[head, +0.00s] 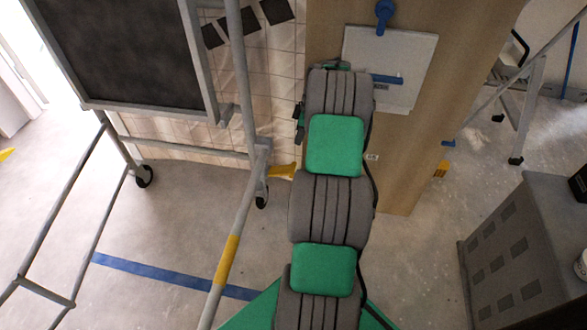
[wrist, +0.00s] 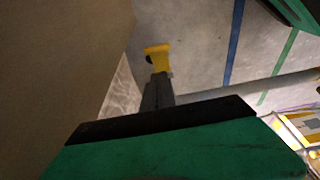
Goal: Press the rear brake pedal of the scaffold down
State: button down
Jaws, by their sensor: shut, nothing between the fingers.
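The scaffold (head: 243,205) is a grey tube frame at the left in the head view. A yellow brake pedal (head: 283,171) sticks out to the right from its caster (head: 262,196), close to my arm. In the wrist view a yellow pedal (wrist: 157,54) shows just beyond the tips of my shut, empty gripper (wrist: 160,76). The tips and the pedal nearly meet in the picture; I cannot tell if they touch. In the head view my arm hides the gripper. Whether the pedal is up or down is unclear.
A wooden panel (head: 400,190) with a white board (head: 405,110) stands beyond my arm. A grey cabinet (head: 520,240) is at the right. Another scaffold caster (head: 145,177) is at the left. Blue tape (head: 165,273) crosses the open floor.

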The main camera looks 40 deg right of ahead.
aim_at(293, 169)
jog(key=b+x, duration=0.1)
jog(key=x, duration=0.3)
jog(key=b+x, duration=0.2)
jog(key=x, duration=0.2)
jog(key=b+x, duration=0.2)
jog(key=x, duration=0.2)
jog(key=shift+s+d+f, duration=0.1)
jog(key=shift+s+f, duration=0.2)
jog(key=shift+f, duration=0.15)
jog(key=shift+d+f, duration=0.1)
jog(key=shift+f, duration=0.45)
jog(key=shift+s+f+b, duration=0.1)
jog(key=shift+s+b, duration=0.05)
jog(key=shift+b, duration=0.15)
jog(key=shift+s+d+f, duration=0.1)
jog(key=shift+d+f, duration=0.05)
jog(key=shift+f, duration=0.2)
notch_tip(293, 169, down, 8)
jog(key=s+d+b, duration=0.1)
jog(key=b, duration=0.2)
jog(key=shift+s+b, duration=0.35)
